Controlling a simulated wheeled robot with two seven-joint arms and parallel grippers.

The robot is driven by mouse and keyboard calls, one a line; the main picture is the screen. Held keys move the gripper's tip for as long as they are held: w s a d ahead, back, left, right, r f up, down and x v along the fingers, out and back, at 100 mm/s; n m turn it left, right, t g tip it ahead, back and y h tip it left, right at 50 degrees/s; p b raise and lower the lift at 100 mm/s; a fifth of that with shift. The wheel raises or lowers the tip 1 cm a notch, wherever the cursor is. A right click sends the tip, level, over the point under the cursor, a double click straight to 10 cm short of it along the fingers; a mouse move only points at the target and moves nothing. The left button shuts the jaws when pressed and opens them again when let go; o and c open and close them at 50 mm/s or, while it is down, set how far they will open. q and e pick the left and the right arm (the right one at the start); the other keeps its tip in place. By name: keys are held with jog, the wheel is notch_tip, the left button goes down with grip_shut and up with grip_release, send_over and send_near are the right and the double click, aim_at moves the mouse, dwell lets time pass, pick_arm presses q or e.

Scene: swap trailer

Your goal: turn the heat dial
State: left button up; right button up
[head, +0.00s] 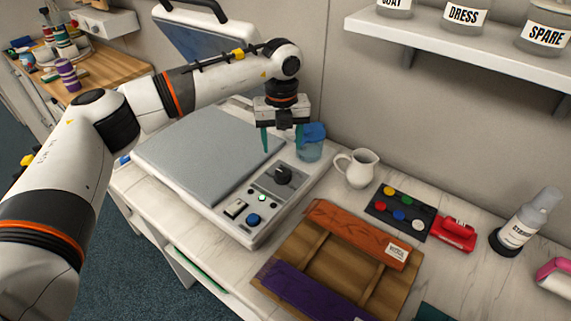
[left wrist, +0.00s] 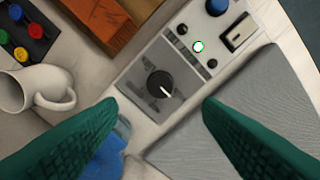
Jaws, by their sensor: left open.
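The heat dial (head: 283,175) is a round black knob on a grey square plate at the right side of the heat press (head: 207,158). In the left wrist view the dial (left wrist: 160,85) shows a white pointer mark, with a green lit lamp (left wrist: 199,46) near its plate. My left gripper (head: 283,147) is open, pointing down with green fingers, above and behind the dial and apart from it. In the left wrist view its fingers (left wrist: 157,106) stand on either side below the dial with nothing between them. My right gripper is not in view.
A blue button (head: 253,219) and a rocker switch (head: 235,208) sit on the press front.

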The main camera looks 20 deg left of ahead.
aim_at(282, 172)
pick_arm(q)
jog(key=f, duration=0.2)
jog(key=f+p, duration=0.1)
jog(key=shift+s+a+f, duration=0.1)
jog(key=shift+s+f, duration=0.1)
jog(key=shift+s, duration=0.05)
jog(key=f+p, duration=0.1)
jog(key=f, duration=0.4)
jog(key=shift+w+f, duration=0.15)
jog(key=shift+w, duration=0.05)
jog(key=shift+f, duration=0.35)
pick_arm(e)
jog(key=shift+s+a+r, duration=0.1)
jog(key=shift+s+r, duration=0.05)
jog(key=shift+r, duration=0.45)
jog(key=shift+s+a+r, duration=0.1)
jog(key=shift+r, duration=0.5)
pick_arm(q)
jog(key=shift+c, duration=0.3)
jog(key=c, duration=0.9)
